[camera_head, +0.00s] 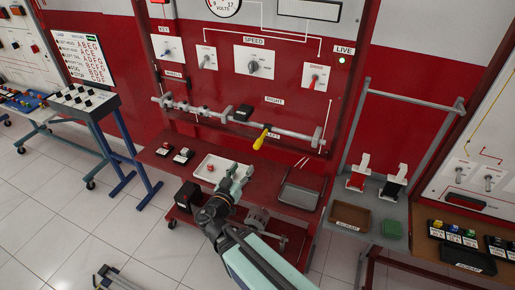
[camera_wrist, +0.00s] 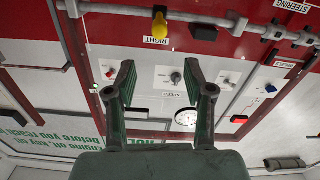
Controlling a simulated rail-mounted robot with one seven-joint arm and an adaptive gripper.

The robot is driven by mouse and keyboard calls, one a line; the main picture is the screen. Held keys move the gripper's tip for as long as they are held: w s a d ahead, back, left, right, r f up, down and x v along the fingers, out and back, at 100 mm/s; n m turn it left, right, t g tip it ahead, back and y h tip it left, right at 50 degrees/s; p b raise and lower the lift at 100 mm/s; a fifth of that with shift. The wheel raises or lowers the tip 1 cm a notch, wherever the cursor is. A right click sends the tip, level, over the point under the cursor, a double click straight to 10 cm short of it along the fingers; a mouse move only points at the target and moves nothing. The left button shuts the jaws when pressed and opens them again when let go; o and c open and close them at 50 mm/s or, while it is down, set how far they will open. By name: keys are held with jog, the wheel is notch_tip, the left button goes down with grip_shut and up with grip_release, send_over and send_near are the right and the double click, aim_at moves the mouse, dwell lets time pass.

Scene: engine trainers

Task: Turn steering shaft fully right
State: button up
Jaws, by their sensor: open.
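The steering shaft (camera_head: 294,134) is a grey horizontal bar along the red panel, with a short yellow handle (camera_head: 262,138) on it. The handle points down toward the "LEFT" label; the "RIGHT" label (camera_head: 273,100) is above the bar. In the wrist view, which is upside down, the yellow handle (camera_wrist: 159,24) shows at the top beside the "RIGHT" label (camera_wrist: 155,41). My gripper (camera_head: 240,174) is below and in front of the handle, apart from it. In the wrist view my gripper (camera_wrist: 158,75) has its fingers spread wide with nothing between them.
A red shelf (camera_head: 160,151) under the shaft holds a white tray (camera_head: 213,163) and a grey tray (camera_head: 299,196). A metal frame (camera_head: 410,99) stands at right. A black box (camera_head: 243,112) is by the bar.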

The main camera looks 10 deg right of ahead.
aim_at(255, 147)
jog(key=b+x, duration=0.3)
jog(key=x, duration=1)
jog(key=shift+r, duration=0.1)
jog(key=shift+x, duration=0.8)
grip_shut()
